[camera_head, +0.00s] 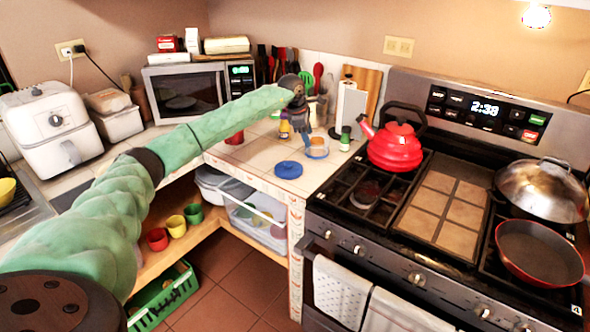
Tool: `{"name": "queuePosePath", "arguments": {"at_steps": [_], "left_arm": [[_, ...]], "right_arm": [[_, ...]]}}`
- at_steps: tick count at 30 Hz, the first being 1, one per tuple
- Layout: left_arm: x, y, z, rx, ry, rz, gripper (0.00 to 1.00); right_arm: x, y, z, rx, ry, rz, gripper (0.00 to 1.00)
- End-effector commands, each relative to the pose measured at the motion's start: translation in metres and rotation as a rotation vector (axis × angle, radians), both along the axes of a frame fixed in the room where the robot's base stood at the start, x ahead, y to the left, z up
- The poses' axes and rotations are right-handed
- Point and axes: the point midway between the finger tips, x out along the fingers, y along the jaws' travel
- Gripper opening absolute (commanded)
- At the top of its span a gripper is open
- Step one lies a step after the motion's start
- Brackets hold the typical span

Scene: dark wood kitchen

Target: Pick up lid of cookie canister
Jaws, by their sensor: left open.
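A round blue lid (288,169) with a small raised knob lies flat on the tiled counter, near its front edge. A small container with an orange band (317,152) stands behind it and to the right; I cannot tell for sure that it is the cookie canister. My left arm reaches across the picture from the lower left. My left gripper (308,137) points down, open, just above or beside this container, behind the blue lid and apart from it. Its fingertips are small and dark, and I cannot tell whether they touch the container. My right gripper is out of view.
A red kettle (396,147) stands on the stove (441,210) to the right. A white-and-green bottle (345,139) stands close to my gripper. A microwave (187,92) and utensils are behind. The counter (252,158) around the lid is mostly clear.

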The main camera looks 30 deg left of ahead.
Motion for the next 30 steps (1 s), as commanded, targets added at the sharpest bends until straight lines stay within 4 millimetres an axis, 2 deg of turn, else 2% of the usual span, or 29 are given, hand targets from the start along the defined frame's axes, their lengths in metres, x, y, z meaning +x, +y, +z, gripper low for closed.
{"name": "queuePosePath", "arguments": {"at_steps": [3, 6, 10, 16, 22, 30], "left_arm": [[-0.026, 0.018, -0.008, 0.115, 0.134, -0.067, 0.54], [-0.044, 0.026, -0.010, 0.165, 0.225, -0.120, 0.54], [-0.059, 0.030, -0.011, 0.194, 0.296, -0.187, 0.54], [-0.058, 0.030, -0.016, 0.199, 0.292, -0.225, 0.54], [-0.059, 0.030, -0.032, 0.197, 0.292, -0.225, 0.54], [-0.060, 0.032, -0.043, 0.198, 0.291, -0.224, 0.54]], "right_arm": [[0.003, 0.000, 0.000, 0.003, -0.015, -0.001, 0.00], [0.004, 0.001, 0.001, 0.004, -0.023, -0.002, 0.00], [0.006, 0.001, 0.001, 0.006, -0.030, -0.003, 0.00], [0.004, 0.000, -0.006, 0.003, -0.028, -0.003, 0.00], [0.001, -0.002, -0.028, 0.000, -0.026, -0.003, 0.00], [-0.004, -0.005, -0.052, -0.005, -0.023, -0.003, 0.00]]}}
